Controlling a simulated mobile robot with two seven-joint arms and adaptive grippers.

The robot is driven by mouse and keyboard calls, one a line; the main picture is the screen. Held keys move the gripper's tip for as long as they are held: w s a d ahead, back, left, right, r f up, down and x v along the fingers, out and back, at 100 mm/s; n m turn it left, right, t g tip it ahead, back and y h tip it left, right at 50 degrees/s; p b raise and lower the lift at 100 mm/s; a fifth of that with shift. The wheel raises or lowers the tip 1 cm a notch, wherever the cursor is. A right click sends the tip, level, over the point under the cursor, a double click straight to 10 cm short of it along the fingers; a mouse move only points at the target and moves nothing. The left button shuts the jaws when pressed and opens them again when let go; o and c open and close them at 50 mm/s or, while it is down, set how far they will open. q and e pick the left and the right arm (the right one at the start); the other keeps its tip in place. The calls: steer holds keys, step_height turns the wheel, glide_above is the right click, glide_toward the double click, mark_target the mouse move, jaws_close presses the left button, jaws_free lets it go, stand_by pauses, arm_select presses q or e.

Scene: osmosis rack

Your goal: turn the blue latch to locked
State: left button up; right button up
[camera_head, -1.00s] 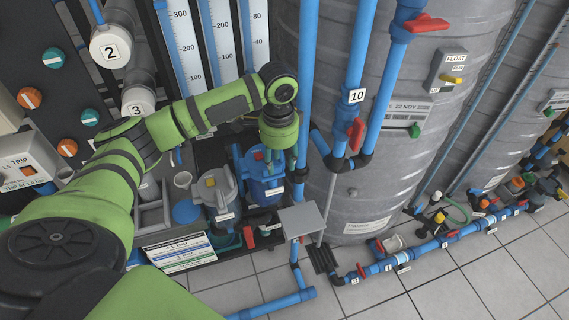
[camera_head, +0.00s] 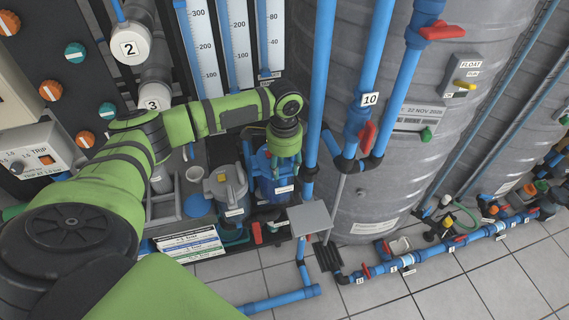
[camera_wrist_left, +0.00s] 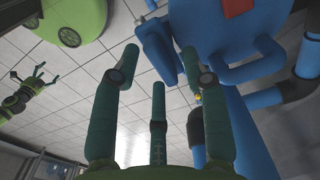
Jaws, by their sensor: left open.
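In the head view, my left arm's wrist hangs over a blue canister (camera_head: 268,187) beside a grey-lidded canister. My right gripper (camera_wrist_left: 32,85) shows small at left, fingers spread.
Blue upright pipes with red handles (camera_head: 367,136) stand just right of my left wrist, before a large grey tank (camera_head: 440,60). A grey plate (camera_head: 309,219) sits to the lower right. Grey-lidded canister (camera_head: 225,183) stands to the left. Tiled floor is in front.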

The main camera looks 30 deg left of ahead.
arm_select(q)
jaws_close()
